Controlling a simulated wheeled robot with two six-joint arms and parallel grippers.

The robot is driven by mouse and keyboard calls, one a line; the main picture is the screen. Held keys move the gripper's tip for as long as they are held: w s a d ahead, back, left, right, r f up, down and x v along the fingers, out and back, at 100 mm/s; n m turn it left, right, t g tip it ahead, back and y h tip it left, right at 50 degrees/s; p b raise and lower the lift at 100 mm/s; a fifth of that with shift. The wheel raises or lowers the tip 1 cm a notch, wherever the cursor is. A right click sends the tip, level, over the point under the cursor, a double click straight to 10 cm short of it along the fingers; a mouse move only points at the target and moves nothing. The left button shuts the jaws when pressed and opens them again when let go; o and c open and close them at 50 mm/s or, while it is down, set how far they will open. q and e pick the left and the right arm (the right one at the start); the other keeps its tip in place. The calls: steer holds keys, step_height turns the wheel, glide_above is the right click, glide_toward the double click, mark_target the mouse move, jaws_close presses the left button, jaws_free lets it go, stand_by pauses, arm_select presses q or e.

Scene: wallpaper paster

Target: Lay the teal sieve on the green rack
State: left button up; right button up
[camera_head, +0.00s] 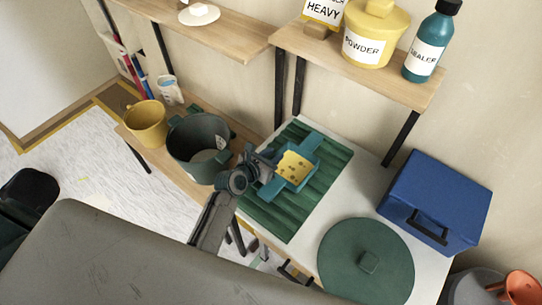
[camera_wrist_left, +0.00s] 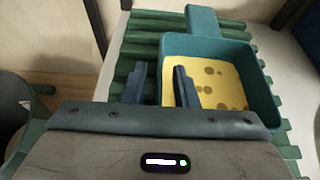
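The teal sieve (camera_head: 307,168) has a square frame, two short handles and a yellow holed bottom. It lies on the slatted green rack (camera_head: 283,222) in the head view. In the left wrist view the sieve (camera_wrist_left: 262,85) is at right of centre, above the green slats (camera_wrist_left: 135,42). My left gripper (camera_head: 270,167) is at the sieve's left side. In the wrist view its fingers (camera_wrist_left: 160,85) are apart, one over the slats and one over the yellow bottom, with the sieve's near-left wall seemingly between them. Whether they touch the wall is unclear. My right gripper is not in view.
A round green lid (camera_head: 345,262) and a blue box (camera_head: 435,200) are to the right. A wooden shelf (camera_head: 350,66) with a yellow powder tub (camera_head: 372,38) hangs above.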

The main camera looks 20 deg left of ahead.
arm_select(q)
steer(key=v, duration=1.2)
steer(key=shift+b, duration=0.3)
